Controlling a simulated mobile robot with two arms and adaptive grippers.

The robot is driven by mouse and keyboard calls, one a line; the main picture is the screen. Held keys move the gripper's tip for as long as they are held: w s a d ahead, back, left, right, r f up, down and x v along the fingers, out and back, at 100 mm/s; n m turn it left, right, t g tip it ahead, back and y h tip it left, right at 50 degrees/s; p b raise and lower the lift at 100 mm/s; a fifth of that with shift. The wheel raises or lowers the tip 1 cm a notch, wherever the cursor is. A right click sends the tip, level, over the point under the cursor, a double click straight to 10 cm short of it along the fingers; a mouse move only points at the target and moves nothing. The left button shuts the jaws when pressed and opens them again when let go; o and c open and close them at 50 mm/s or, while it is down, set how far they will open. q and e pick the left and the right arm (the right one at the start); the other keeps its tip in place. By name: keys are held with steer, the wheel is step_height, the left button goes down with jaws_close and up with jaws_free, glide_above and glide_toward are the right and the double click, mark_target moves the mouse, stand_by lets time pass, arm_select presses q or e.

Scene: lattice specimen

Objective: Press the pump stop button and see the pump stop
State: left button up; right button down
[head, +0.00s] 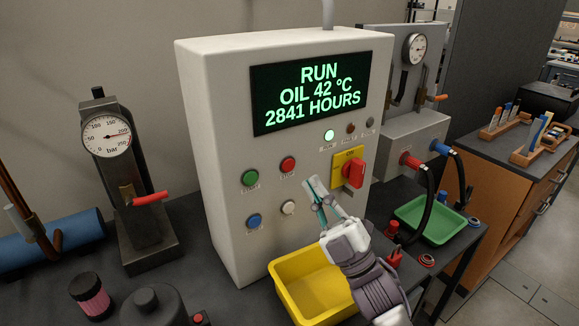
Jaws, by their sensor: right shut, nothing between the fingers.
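The white control cabinet (215,150) has a display (310,90) reading RUN, OIL 42 °C, 2841 HOURS in green. A red round button (288,165) sits on its front, right of a green button (250,178); their small labels are hard to read. Below them are a blue button (254,221) and a white button (288,208). A lamp (329,135) under the display glows pale green. My right gripper (315,190) is shut and empty, its tips right of and slightly below the red button, apparently apart from it. My left gripper is not in view.
A red rotary switch (355,171) on a yellow plate is right of my gripper. A yellow bin (290,279) stands below, in front of the cabinet. A green tray (436,218) and black hoses (430,195) are at right. A gauge stand (118,170) is at left.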

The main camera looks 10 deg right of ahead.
mark_target(288, 165)
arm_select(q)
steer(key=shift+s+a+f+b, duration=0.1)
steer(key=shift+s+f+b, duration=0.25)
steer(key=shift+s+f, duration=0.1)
arm_select(e)
steer(key=shift+w+a, duration=0.25)
steer(key=shift+w, duration=0.4)
steer(key=shift+w+a, duration=0.25)
steer(key=shift+w, duration=0.45)
steer(key=shift+w+a, duration=0.25)
steer(key=shift+w, duration=0.4)
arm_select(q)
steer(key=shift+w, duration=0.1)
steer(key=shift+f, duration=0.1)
arm_select(e)
steer(key=shift+w+a, duration=0.15)
steer(key=shift+w, duration=0.25)
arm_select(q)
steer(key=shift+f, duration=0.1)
arm_select(e)
steer(key=shift+w+a, duration=0.1)
steer(key=shift+w, duration=0.25)
steer(key=shift+s, duration=0.1)
steer(key=shift+s+d, duration=0.3)
steer(key=shift+s, duration=0.35)
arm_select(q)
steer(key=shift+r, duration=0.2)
